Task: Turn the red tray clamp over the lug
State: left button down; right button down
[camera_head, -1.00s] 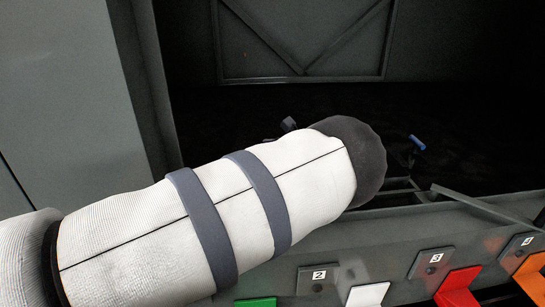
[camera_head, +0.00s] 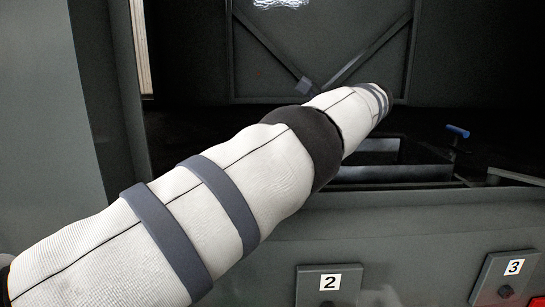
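My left arm in its white sleeve reaches from the lower left into the dark enclosure. Its gripper is not visible; the arm's far end stops near the back of the opening. A red part (camera_head: 537,301) shows at the lower right edge, cut off by the frame, below the plate numbered 3 (camera_head: 507,272); I cannot tell whether it is the red tray clamp. No lug can be made out. My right gripper is not in view.
A plate numbered 2 (camera_head: 328,284) is on the front panel (camera_head: 400,232). A blue-handled part (camera_head: 458,131) stands inside at the right, by a grey tray-like frame (camera_head: 400,172). The enclosure wall (camera_head: 40,120) bounds the left side.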

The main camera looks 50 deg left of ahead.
pick_arm(q)
jog(key=shift+f, duration=0.1)
dwell(0.4)
jog(key=c, duration=1.8)
grip_release()
